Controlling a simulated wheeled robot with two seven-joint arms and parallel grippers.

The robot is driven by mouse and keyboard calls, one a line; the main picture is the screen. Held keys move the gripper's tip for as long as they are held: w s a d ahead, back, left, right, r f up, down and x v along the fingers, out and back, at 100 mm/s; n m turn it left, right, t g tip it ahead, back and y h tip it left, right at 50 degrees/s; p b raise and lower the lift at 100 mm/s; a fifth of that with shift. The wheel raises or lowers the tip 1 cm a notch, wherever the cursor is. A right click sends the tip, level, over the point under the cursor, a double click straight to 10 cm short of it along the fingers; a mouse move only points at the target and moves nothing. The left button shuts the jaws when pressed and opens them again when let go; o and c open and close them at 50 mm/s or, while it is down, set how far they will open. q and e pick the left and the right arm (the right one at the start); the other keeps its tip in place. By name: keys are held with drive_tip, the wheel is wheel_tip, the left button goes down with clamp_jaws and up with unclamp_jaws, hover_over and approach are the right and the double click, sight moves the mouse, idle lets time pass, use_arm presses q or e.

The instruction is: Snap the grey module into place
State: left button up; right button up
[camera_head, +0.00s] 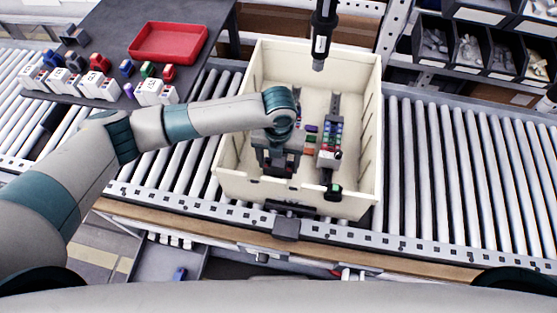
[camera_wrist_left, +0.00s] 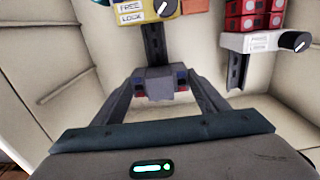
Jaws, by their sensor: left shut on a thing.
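My left gripper (camera_head: 276,168) reaches down into the cream box (camera_head: 232,184) at its left side. In the left wrist view, its fingers (camera_wrist_left: 160,88) are shut on the grey module (camera_wrist_left: 158,82). The grey module is in front of a dark vertical rail (camera_wrist_left: 155,45); I cannot tell whether it touches the rail. A yellow module (camera_wrist_left: 142,10) marked FREE LOCK, with a knob, is higher on that rail. In the head view, my wrist and gripper hide the grey module. My right gripper is not in view.
A second rail (camera_head: 335,103) carries coloured modules right of my gripper. A black screwdriver (camera_head: 322,35) hangs over the box's back. A red tray (camera_head: 168,42) and several white modules (camera_head: 92,85) lie on the dark table at left. The roller conveyor (camera_head: 450,170) is clear at right.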

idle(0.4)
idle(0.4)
use_arm(q)
drive_tip(key=o, duration=1.3)
drive_tip(key=shift+c, duration=0.2)
drive_tip(key=shift+r, duration=0.1)
wheel_tip(320, 180, up, 17)
drive_tip(key=b, duration=0.4)
drive_tip(key=shift+r, duration=0.1)
wheel_tip(320, 180, up, 12)
drive_tip(key=p, duration=1)
drive_tip(key=shift+p, duration=0.4)
